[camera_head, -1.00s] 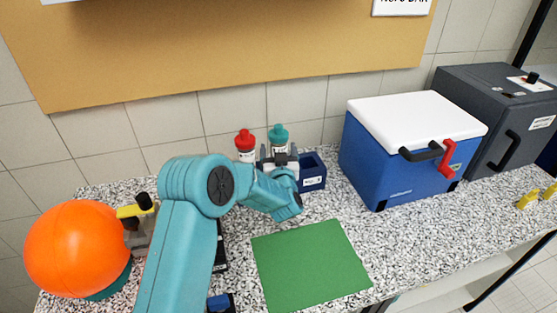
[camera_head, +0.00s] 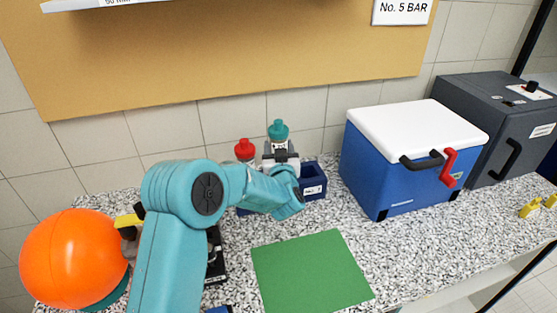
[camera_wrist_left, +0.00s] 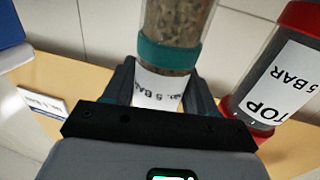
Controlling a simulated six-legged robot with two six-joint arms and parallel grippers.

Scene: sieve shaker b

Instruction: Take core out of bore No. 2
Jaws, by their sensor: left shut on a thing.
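A core (camera_head: 278,130) with a teal cap stands upright in the jaws of my left gripper (camera_head: 281,158), at the back of the counter. In the left wrist view the same core (camera_wrist_left: 177,38) is a clear tube of brownish grains with a teal band and a white label. My left gripper (camera_wrist_left: 160,90) is shut around it at that end. A second core (camera_head: 244,150) with a red cap stands beside it on the left; in the wrist view it is a red-ended tube (camera_wrist_left: 283,75). My arm hides the lower ends of both. My right gripper is not in view.
A small dark-blue box (camera_head: 313,184) sits right of the held core. A blue cooler (camera_head: 390,170) with a white lid and a dark grey case (camera_head: 500,125) stand at right. A green mat (camera_head: 312,272) lies clear in front. An orange ball (camera_head: 72,260) is at left.

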